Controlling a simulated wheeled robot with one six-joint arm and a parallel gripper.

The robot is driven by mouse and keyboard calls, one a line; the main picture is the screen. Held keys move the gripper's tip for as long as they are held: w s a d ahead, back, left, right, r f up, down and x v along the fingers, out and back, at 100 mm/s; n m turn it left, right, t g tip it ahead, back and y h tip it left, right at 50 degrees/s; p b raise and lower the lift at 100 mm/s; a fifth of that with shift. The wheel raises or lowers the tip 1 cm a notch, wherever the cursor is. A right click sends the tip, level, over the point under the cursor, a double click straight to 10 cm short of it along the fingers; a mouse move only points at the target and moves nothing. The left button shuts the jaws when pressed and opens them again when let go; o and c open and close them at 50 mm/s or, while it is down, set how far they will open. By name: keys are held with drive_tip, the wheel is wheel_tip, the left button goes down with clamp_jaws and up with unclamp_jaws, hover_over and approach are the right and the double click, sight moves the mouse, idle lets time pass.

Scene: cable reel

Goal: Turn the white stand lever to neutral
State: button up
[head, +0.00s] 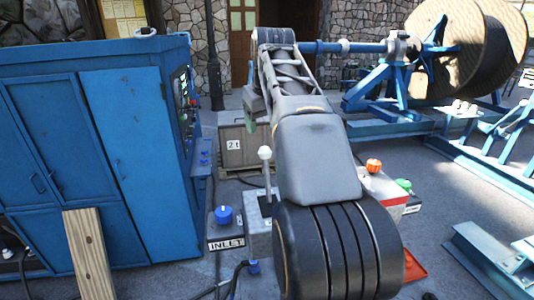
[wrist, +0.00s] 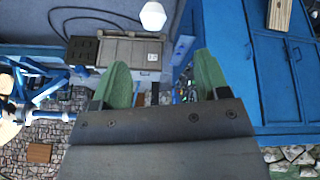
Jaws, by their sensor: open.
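The white stand lever (head: 265,153) has a white knob on a thin shaft, standing close to upright on a grey metal box (head: 258,238). My arm hides the right part of that box. In the wrist view the white knob (wrist: 152,15) shows at the top, beyond the fingertips and roughly in line with the gap between them. My gripper (wrist: 162,75) has two green fingers, spread apart with nothing between them. In the head view my gripper (head: 252,125) is mostly hidden behind my arm, above and behind the knob. The knob and fingers look apart.
A blue cabinet (head: 90,150) stands close on the left. A blue knob (head: 223,214) is beside the lever, near the INLET label (head: 227,243). Orange (head: 374,166) and green (head: 404,185) knobs sit right of my arm. A crate (head: 243,148) stands behind; a cable reel (head: 470,50) is at back right.

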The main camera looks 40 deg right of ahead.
sight(266, 150)
drive_tip(key=x, duration=0.3)
drive_tip(key=d+x, duration=0.1)
drive_tip(key=x, duration=0.1)
drive_tip(key=s+x, duration=0.1)
drive_tip(key=x, duration=0.2)
drive_tip(key=shift+w+d+f, duration=0.1)
drive_tip(key=shift+d+f, duration=0.2)
drive_tip(key=shift+f, duration=0.1)
drive_tip(key=w+f, duration=0.1)
drive_tip(key=w+f+p, duration=0.1)
drive_tip(key=f, duration=0.1)
drive_tip(key=shift+a+f, duration=0.2)
drive_tip(key=shift+w+d+f, duration=0.1)
drive_tip(key=shift+f, duration=0.15)
drive_tip(key=shift+d, duration=0.1)
drive_tip(key=shift+d, duration=0.1)
